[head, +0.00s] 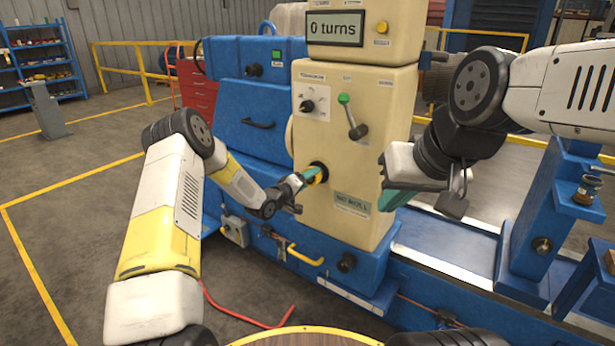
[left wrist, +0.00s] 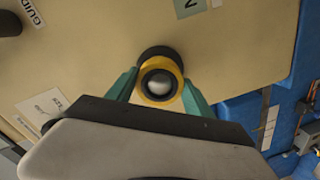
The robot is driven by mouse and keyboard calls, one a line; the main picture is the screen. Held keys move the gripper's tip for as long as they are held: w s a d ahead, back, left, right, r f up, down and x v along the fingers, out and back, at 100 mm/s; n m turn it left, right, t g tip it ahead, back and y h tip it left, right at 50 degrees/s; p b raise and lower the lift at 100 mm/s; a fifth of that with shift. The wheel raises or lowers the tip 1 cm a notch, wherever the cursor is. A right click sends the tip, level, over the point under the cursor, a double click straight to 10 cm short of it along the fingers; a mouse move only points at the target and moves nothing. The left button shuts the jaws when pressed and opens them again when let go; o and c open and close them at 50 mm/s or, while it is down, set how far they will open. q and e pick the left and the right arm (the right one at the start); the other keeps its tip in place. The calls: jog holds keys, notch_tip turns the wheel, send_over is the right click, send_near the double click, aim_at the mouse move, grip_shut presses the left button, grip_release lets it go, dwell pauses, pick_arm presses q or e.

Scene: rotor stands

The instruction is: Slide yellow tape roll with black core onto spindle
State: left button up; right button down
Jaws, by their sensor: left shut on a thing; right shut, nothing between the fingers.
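The yellow tape roll (head: 319,174) is at the front of the cream machine, held between the teal fingers of my left gripper (head: 308,175). In the left wrist view the roll (left wrist: 158,97) is a yellow ring with a dark inner edge, between the fingertips. The spindle's pale rounded end (left wrist: 159,83) shows inside the ring, so the roll lines up with it. How far the roll sits along the spindle is hidden. A black collar (left wrist: 157,52) shows behind the roll. My right gripper (head: 398,198) is shut and empty, raised right of the machine front.
The cream machine (head: 350,95) carries a lever, a knob, a display reading "0 turns" and a panel (head: 352,203) reading "NO ROLL". A blue bed (head: 440,270) runs right to a blue stand (head: 550,220). A yellow handle (head: 305,257) juts out below the spindle.

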pick_arm(q)
jog(key=shift+w+d, duration=0.15)
jog(key=shift+w, duration=0.05)
jog(key=shift+w+d, duration=0.45)
jog(key=shift+w, duration=0.15)
jog(key=shift+f, duration=0.1)
jog(key=o, duration=1.6)
jog(key=shift+o, duration=0.2)
jog(key=v, duration=0.9)
dwell(0.3)
